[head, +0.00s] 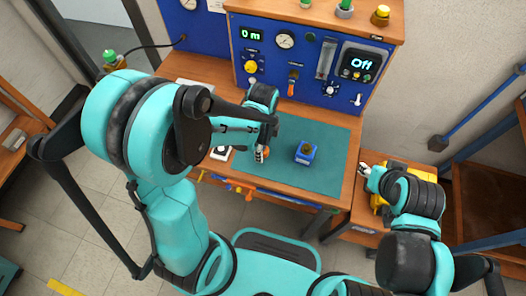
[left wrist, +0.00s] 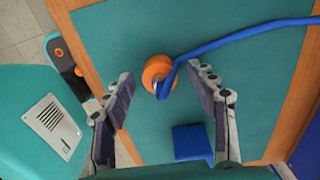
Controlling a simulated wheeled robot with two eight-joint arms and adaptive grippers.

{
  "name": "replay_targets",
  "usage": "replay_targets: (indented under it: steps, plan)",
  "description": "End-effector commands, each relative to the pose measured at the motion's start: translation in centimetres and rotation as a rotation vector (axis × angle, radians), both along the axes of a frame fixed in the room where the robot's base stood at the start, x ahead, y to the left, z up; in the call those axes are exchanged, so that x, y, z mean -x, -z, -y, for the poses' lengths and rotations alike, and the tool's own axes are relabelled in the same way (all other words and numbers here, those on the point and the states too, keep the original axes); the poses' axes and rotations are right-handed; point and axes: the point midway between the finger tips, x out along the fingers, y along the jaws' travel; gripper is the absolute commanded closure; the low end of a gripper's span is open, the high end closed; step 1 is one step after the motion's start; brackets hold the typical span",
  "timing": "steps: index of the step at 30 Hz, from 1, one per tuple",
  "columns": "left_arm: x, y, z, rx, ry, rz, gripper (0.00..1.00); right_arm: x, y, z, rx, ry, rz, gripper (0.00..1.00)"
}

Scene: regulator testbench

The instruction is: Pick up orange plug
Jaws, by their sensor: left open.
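The orange plug (left wrist: 157,70) lies on the green mat in the left wrist view, with a blue hose (left wrist: 235,37) running from it to the right. My left gripper (left wrist: 161,84) is open, with one finger on each side of the plug and gaps between. In the head view my left gripper (head: 262,153) is over the left part of the mat and mostly hides the plug. My right gripper (head: 365,170) is right of the bench, away from the plug; its fingers are too small to read.
A blue block with a dark round top (head: 306,154) stands on the green mat (head: 325,130), right of my left gripper. A white-topped device (head: 221,152) is at the mat's left. A blue instrument panel (head: 310,60) rises behind. The mat's right side is clear.

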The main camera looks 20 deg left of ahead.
Motion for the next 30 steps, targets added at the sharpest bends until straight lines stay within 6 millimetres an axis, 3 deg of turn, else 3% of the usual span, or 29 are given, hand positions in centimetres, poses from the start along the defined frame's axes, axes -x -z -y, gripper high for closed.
replay_targets:
  steps: [2,6,8,20,28,30]
  plan:
    - [0.0,-0.1,0.0,0.000,0.000,0.000,0.45,0.0,-0.1,0.0,0.000,0.000,0.000,0.60]
    - [0.0,-0.1,0.0,0.000,0.000,0.000,0.82,0.0,-0.1,0.0,0.000,0.000,0.000,0.60]
    - [0.0,-0.1,0.0,0.000,0.000,0.000,0.95,0.0,-0.1,0.0,0.000,0.000,0.000,0.60]
    - [0.0,-0.7,0.0,0.000,0.000,0.000,0.95,0.0,-0.4,0.0,0.000,0.000,0.000,0.60]
    - [0.0,-5.0,0.0,0.000,0.000,0.000,0.95,0.0,-2.8,0.0,0.000,0.000,0.000,0.60]
    - [0.4,-5.6,1.8,0.000,0.007,0.000,0.95,0.0,-3.2,0.0,0.000,0.000,0.000,0.60]
